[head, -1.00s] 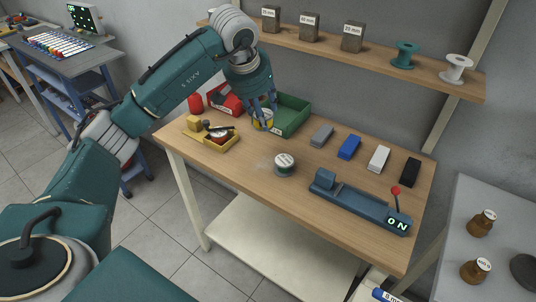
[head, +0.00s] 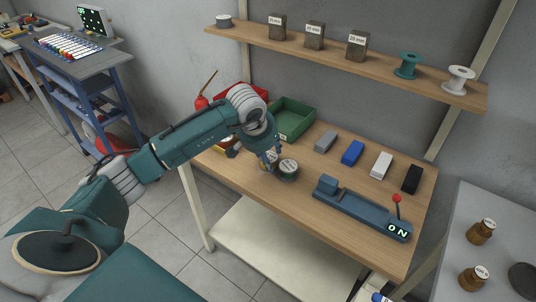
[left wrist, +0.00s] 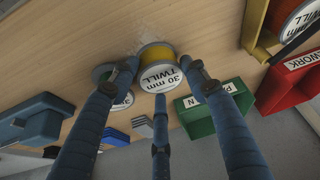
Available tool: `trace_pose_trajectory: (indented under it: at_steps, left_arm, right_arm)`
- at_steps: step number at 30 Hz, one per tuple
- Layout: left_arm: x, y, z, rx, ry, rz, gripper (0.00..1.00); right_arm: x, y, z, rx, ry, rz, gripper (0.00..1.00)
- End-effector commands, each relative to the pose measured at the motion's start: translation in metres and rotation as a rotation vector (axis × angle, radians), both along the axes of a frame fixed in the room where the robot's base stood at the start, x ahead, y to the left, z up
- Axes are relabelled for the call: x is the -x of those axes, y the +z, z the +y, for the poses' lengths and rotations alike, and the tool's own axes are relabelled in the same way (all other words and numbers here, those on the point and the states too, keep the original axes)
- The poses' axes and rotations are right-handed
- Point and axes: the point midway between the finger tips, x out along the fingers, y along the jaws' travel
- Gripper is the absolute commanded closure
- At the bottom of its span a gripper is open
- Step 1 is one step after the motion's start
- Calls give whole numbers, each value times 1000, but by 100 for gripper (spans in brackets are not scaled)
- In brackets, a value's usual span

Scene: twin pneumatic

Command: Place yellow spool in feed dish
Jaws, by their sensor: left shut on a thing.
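The yellow spool (left wrist: 157,56), with a white "30 mm TWILL" label, is between the fingers of my left gripper (left wrist: 155,82) in the left wrist view. My left gripper (head: 273,155) is shut on it, low over the middle of the bench. In the head view the fingers and wrist mostly hide the spool. A round teal piece with a white label (head: 288,167) is right beside it, and it also shows in the left wrist view (left wrist: 108,75). I cannot make out a separate feed dish. My right gripper is in neither view.
A green bin (head: 293,118) and a red bin (head: 252,93) stand at the back. Grey, blue, white and black blocks line the bench's right side. A blue fixture (head: 355,210) with an "ON" sign lies in front. The yellow tray (left wrist: 257,35) holds a red spool.

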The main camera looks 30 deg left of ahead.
Motion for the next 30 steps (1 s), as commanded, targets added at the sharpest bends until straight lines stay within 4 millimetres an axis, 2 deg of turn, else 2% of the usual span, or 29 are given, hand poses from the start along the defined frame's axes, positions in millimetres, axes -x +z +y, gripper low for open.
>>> trace_pose_trajectory:
  at_steps: [5, 6, 9, 17, 21, 26, 30]
  left_arm:
    - [0, -2, 0, 0, 0, -1, 84]
    - [0, -3, 0, 0, 0, 0, 52]
    - [0, -2, 0, 0, 0, 0, 35]
    - [0, -2, 0, 0, 0, 0, 35]
    - [1, 5, 0, -1, -1, -2, 35]
    - [12, 29, 0, -3, -1, -5, 35]
    - [25, 58, -1, -3, -1, -5, 35]
  right_arm:
    - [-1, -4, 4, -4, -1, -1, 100]
    - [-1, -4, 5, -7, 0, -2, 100]
    - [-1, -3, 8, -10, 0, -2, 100]
    - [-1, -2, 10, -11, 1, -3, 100]
    - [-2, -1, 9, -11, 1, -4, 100]
    - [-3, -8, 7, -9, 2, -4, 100]
    - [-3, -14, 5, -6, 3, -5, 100]
